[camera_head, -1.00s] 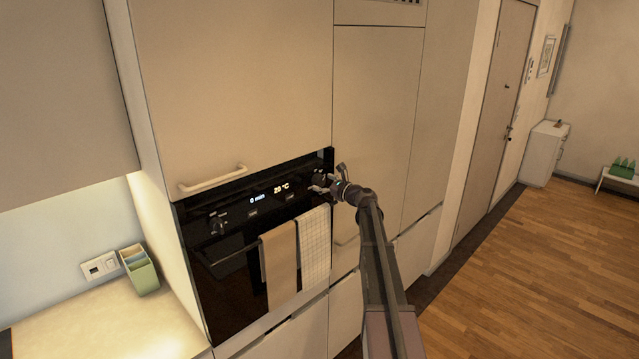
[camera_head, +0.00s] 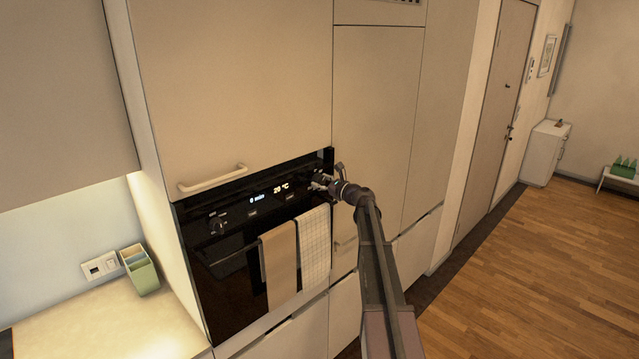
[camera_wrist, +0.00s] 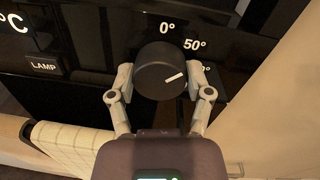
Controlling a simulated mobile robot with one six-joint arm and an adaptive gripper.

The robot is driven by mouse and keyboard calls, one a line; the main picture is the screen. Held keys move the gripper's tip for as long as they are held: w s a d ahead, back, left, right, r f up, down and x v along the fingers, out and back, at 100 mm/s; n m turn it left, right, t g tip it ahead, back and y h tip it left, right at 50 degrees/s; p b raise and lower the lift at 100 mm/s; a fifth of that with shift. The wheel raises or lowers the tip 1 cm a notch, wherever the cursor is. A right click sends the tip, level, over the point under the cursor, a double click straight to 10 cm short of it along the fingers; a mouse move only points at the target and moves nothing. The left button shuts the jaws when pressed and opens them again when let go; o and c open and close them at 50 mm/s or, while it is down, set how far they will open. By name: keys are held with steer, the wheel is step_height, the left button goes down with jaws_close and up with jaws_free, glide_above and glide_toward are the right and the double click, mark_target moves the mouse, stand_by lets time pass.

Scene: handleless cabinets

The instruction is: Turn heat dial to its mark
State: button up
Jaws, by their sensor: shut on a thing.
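The heat dial (camera_wrist: 160,72) is a round black knob with a white pointer line, on the oven's black panel in the wrist view. The line points to the right and slightly up in that picture. Marks reading 0° and 50° show above and to the upper right of the dial; a further mark at the right is partly hidden by a finger. My gripper (camera_wrist: 162,85) is shut on the dial, with one finger on each side. In the head view my gripper (camera_head: 322,183) is at the right end of the oven panel, and it largely hides the dial there.
The oven (camera_head: 225,262) has a display reading 20 °C, and a second knob (camera_head: 217,226) on its left. A tan towel (camera_head: 279,266) and a checked towel (camera_head: 314,248) hang on its handle below the panel. Tall cabinet fronts stand to the right.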

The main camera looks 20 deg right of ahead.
steer(key=shift+n, duration=0.4)
steer(key=n, duration=0.3)
steer(key=shift+a, duration=0.1)
steer(key=n, duration=0.4)
steer(key=shift+n+p, duration=0.4)
steer(key=o, duration=1.1)
steer(key=shift+o, duration=0.2)
